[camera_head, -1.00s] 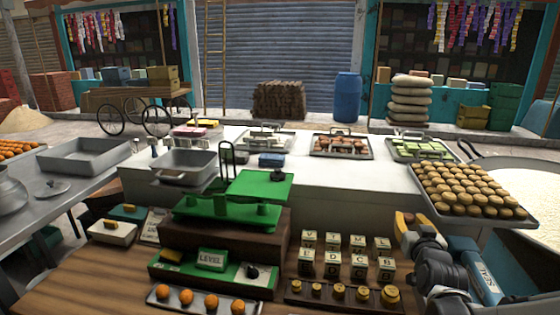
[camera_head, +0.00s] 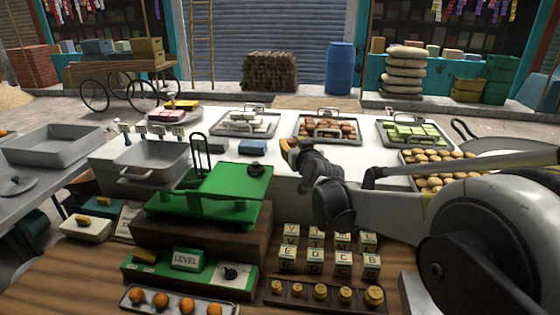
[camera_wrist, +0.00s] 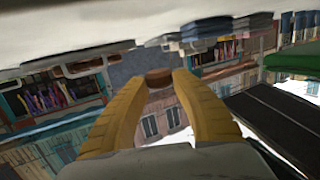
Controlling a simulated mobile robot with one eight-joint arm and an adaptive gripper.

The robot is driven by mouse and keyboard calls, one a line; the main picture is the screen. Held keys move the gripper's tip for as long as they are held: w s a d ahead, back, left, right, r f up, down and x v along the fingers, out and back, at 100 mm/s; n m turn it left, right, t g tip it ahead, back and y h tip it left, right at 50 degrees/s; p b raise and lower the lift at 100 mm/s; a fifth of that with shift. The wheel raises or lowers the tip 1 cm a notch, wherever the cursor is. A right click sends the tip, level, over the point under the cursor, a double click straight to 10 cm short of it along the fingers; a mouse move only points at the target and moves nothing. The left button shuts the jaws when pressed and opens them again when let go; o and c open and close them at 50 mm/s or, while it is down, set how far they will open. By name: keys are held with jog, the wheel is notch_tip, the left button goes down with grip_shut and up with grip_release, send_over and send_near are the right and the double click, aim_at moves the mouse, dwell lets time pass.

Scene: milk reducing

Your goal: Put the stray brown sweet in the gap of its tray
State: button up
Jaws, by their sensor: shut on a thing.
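My gripper (camera_head: 291,150) has yellow fingers and is above the white counter, just in front of the tray of brown sweets (camera_head: 297,131). In the wrist view its fingers (camera_wrist: 158,82) are closed on a small round brown sweet (camera_wrist: 157,76), held between the tips. In the head view the held sweet cannot be made out. The tray is metal with a wire handle and holds rows of brown sweets. A gap among them is too small to make out from here.
A tray of pale sweets (camera_head: 246,133) stands to the left and one of green sweets (camera_head: 418,132) to the right. A blue box (camera_head: 252,147) sits near my gripper. A green scale (camera_head: 225,183) stands in front. My arm covers part of the tan sweets' tray (camera_head: 404,161).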

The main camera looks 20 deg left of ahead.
notch_tip(320, 180, down, 6)
jog(key=shift+r+b, duration=0.1)
jog(key=shift+b, duration=0.7)
jog(key=shift+f, duration=0.2)
jog(key=o, duration=0.9)
jog(key=shift+d+r, duration=0.15)
jog(key=shift+r, duration=0.1)
jog(key=p+v, duration=0.2)
jog(key=v, duration=0.9)
jog(key=shift+s+d, duration=0.2)
jog(key=shift+s, duration=0.15)
